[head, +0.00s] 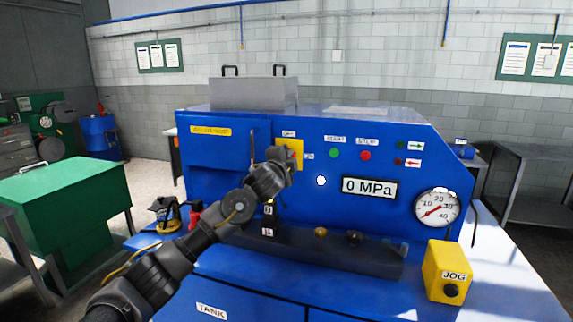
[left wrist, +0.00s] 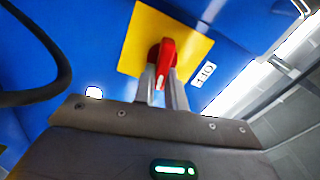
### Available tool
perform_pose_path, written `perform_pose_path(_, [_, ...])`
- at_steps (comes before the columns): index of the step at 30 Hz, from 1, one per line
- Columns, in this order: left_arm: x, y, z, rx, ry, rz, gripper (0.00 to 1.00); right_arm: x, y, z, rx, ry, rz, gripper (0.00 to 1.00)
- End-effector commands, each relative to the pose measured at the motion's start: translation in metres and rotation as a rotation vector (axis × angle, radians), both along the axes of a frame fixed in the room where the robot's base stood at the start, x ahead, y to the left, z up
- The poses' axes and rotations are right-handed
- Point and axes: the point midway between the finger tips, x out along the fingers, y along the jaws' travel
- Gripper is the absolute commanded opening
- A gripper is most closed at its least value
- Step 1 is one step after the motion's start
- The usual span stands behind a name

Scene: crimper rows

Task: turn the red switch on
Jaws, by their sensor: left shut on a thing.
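The red switch (left wrist: 167,50) is a red rotary handle on a yellow plate (left wrist: 141,37), seen close in the left wrist view. In the head view the yellow plate (head: 297,146) is on the blue machine's front, with an OFF label above it and an ON label to its right. My left gripper (left wrist: 162,88) is shut on the red handle, one finger on each side. In the head view my left gripper (head: 284,158) covers most of the switch. Which label the handle points to is hard to tell. My right gripper is not in view.
The blue machine (head: 225,160) fills the middle. Its panel has a green button (head: 334,153), a red button (head: 365,156), a 0 MPa display (head: 369,188) and a round gauge (head: 436,208). A yellow JOG box (head: 447,262) stands front right. A dark ledge (head: 375,258) lies below the panel.

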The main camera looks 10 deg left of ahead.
Motion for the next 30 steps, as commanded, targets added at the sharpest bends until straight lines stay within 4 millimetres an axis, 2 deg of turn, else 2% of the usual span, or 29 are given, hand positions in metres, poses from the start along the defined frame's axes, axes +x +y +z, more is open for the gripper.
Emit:
perform_pose_path(3, [0.0, 0.0, -0.003, 0.073, -0.006, -0.001, 0.0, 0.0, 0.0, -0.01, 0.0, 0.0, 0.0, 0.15])
perform_pose_path(12, [0.0, -0.001, -0.003, 0.189, -0.012, -0.001, 0.0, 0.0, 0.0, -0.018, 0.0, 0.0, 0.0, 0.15])
perform_pose_path(29, [0.0, -0.001, -0.003, 0.218, -0.013, -0.001, 0.0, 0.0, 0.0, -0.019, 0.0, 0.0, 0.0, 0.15])
perform_pose_path(30, [0.0, -0.001, -0.003, 0.217, -0.012, -0.001, 0.15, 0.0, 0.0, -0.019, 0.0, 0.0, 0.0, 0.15])
